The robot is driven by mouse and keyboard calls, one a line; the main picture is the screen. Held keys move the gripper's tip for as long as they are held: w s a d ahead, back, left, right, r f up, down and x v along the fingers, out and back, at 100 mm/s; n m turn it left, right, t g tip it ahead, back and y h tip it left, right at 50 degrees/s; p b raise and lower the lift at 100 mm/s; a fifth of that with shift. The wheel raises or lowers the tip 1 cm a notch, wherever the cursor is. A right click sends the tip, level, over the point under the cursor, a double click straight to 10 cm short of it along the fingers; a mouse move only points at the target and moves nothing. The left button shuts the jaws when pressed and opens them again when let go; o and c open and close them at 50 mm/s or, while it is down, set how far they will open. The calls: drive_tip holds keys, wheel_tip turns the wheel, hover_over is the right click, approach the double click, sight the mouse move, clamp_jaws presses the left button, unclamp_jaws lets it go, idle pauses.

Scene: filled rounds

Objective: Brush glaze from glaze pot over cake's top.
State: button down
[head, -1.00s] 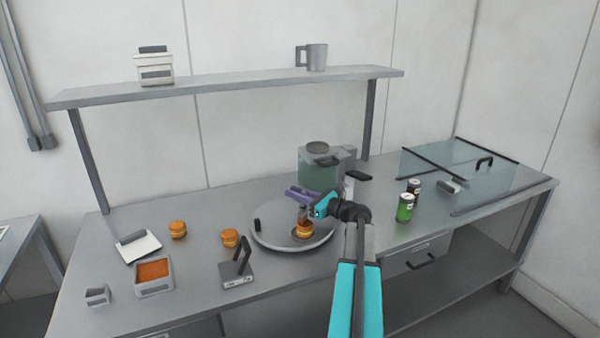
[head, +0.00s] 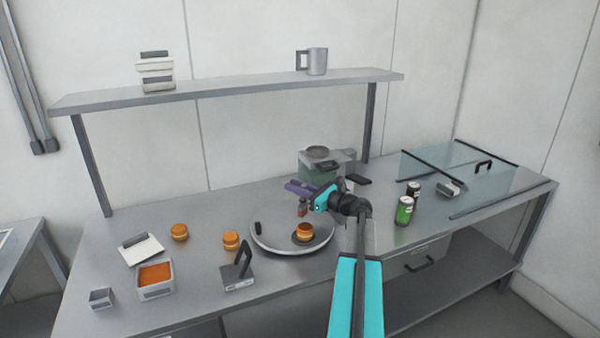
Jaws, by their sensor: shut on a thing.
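A small round cake (head: 304,236) with a dark orange-brown top and yellow side sits on a dark disc on a round grey turntable (head: 262,243). My gripper (head: 317,198) is shut on a purple-handled brush (head: 300,188). The brush's reddish-brown head (head: 303,210) points down above the cake, apart from its top. A grey square tub (head: 157,291) with orange contents stands at the front left; it looks like the glaze pot. The fingertips are small and partly hidden by the brush.
Two other round cakes, one at the left (head: 180,232) and one nearer (head: 231,240), stand on the counter. A grey block with an upright handle (head: 239,278) stands before the turntable. A clear-sided container (head: 317,165) is behind; cans (head: 404,211) are right.

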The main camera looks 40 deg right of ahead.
wheel_tip(320, 180, up, 4)
drive_tip(key=shift+f+p, duration=0.25)
drive_tip(key=shift+p, duration=0.6)
